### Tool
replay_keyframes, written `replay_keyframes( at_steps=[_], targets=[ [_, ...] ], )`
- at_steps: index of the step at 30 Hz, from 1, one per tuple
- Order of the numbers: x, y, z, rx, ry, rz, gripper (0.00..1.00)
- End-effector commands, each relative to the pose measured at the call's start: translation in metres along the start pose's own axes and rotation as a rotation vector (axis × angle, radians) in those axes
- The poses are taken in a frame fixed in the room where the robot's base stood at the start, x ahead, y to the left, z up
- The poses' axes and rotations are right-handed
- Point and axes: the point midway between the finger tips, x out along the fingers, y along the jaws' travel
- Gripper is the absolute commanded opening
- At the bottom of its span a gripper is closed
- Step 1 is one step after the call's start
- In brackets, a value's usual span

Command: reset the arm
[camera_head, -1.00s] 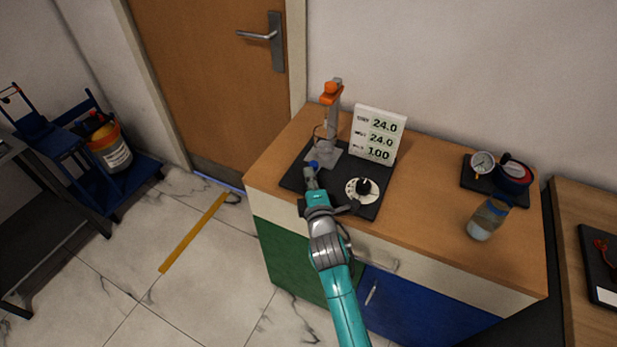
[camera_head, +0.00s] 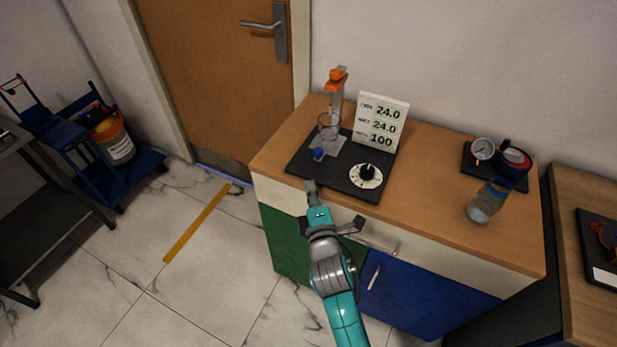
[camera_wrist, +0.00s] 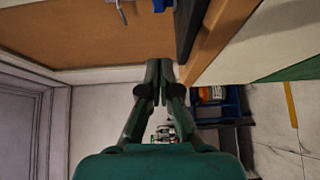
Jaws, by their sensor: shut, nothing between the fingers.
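My teal arm reaches up from the bottom of the head view. My gripper (camera_head: 312,186) is at the front edge of the cabinet top, just in front of the black rig base (camera_head: 309,166). In the wrist view its dark fingers (camera_wrist: 166,72) meet at their tips, shut, with nothing between them. The rig carries a blue knob (camera_head: 318,154), a clear glass (camera_head: 329,127) under an orange-topped post (camera_head: 338,76), and a white dial with a black knob (camera_head: 367,173). The gripper is apart from the blue knob. A white display (camera_head: 382,122) reads 24.0, 24.0 and 100.
A jar (camera_head: 485,207) and a round gauge (camera_head: 483,149) beside a dark red-and-blue item (camera_head: 513,162) stand at the right of the wooden top (camera_head: 430,185). A door (camera_head: 215,75) is behind left. The floor (camera_head: 150,290) left of the cabinet is mostly clear.

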Motion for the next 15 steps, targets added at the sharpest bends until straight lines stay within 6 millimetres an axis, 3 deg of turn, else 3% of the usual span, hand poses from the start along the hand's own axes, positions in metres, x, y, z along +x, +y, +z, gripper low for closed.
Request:
replay_keyframes(
  at_steps=[6, 15],
  targets=[
    [-0.027, 0.0, -0.001, -0.002, 0.001, 0.0, 0.0],
    [-0.034, 0.0, 0.0, -0.001, 0.0, 0.0, 0.0]
  ],
)
